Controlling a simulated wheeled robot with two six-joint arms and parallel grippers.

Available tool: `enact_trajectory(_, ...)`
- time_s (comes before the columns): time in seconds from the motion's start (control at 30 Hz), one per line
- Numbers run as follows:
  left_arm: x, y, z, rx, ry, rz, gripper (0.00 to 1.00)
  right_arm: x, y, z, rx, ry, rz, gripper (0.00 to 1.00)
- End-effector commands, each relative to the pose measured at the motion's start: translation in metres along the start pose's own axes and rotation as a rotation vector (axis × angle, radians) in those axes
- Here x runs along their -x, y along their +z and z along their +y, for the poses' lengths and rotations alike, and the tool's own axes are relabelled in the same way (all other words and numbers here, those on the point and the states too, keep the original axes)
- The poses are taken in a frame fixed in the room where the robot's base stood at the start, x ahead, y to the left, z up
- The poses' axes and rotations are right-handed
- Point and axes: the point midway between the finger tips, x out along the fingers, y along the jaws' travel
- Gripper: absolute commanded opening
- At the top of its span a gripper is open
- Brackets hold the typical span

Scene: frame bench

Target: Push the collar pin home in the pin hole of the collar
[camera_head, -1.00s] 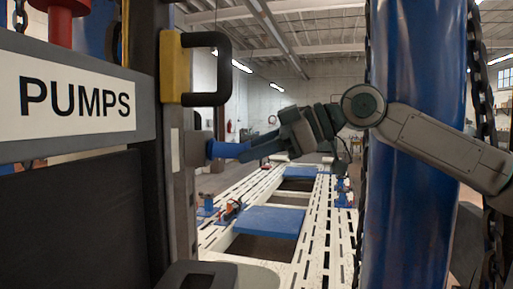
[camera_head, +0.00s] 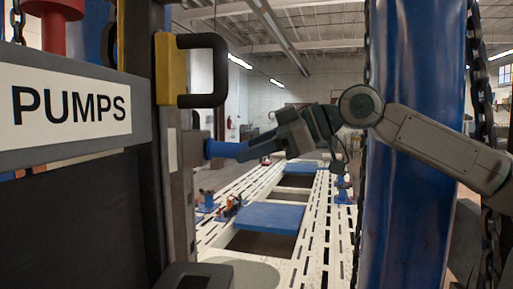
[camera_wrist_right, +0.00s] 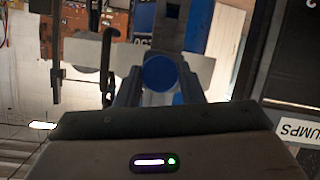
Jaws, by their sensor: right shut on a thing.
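My right gripper (camera_head: 243,151) comes in from the right in the head view and is shut on a blue piece that I take to be the collar pin (camera_head: 219,149). The pin's round blue end (camera_wrist_right: 160,73) shows between the two fingers in the right wrist view. In the head view the pin points left, its far end close against a grey upright (camera_head: 183,180). I take the collar to be on this upright, but its hole is hidden and I cannot tell how deep the pin sits. My left gripper is not in view.
A yellow bracket with a black handle (camera_head: 223,72) sits just above the pin. A cabinet labelled PUMPS (camera_head: 70,105) stands at left. A thick blue column (camera_head: 415,70) with chains is behind my right arm. A slotted white bench (camera_head: 312,225) lies beyond, with blue plates.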

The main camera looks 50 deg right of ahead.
Motion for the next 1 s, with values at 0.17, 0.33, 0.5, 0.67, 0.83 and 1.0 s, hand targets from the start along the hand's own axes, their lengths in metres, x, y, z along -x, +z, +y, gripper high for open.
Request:
enact_trajectory(0.17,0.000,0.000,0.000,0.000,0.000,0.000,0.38,0.000,-0.001,0.001,-0.001,0.002,0.005,0.57)
enact_trajectory(0.33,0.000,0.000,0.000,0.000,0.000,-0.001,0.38,0.000,-0.001,0.001,-0.001,0.001,0.003,0.60)
enact_trajectory(0.5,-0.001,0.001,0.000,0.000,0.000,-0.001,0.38,0.001,0.000,0.000,0.000,0.001,0.003,0.60)
enact_trajectory(0.67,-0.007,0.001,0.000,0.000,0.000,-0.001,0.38,0.014,0.000,0.001,0.000,0.004,0.006,0.60)
enact_trajectory(0.83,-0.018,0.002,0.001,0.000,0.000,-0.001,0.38,0.042,0.000,0.000,0.001,0.005,0.008,0.60)
enact_trajectory(1.0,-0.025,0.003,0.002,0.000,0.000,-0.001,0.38,0.074,-0.001,0.000,0.001,0.004,0.006,0.60)
